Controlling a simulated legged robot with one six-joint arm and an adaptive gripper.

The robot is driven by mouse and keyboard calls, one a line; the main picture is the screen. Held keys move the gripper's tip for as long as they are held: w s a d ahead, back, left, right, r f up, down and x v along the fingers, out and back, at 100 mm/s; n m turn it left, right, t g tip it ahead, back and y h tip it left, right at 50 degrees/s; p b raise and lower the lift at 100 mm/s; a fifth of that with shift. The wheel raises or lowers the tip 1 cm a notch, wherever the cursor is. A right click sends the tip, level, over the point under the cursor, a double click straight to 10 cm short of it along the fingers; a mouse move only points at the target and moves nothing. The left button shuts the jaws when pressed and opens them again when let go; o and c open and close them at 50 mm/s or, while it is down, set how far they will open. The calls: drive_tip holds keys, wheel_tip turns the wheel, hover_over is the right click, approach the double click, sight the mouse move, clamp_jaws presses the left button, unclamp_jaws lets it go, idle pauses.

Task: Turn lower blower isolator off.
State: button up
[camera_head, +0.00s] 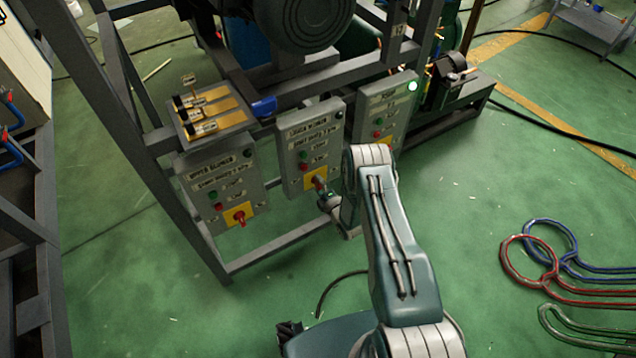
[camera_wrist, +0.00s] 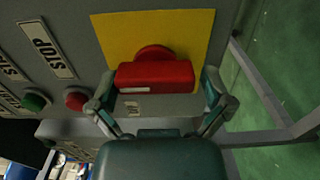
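The lower blower box (camera_head: 304,138) is the middle of three grey control boxes on the frame. Its isolator is a red handle (camera_head: 319,182) on a yellow plate (camera_head: 307,185), partly hidden by my gripper (camera_head: 325,197) in the head view. In the wrist view the red handle (camera_wrist: 156,75) lies crosswise in the picture against the yellow plate (camera_wrist: 195,30). My gripper (camera_wrist: 163,88) has one finger at each end of the handle. The left finger is very close to it; a small gap shows at the right. I cannot tell whether the left finger touches.
The upper blower box (camera_head: 222,185), with its own red handle (camera_head: 240,219), is at the left. A third box (camera_head: 388,110) with a lit green lamp is at the right. A green button (camera_wrist: 35,101) and red button (camera_wrist: 76,99) sit beside my left finger. Frame bars run below.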

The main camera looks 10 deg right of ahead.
drive_tip(key=shift+s+d, duration=0.1)
drive_tip(key=v, duration=1.1)
drive_tip(key=shift+s, duration=0.35)
drive_tip(key=shift+s, duration=0.1)
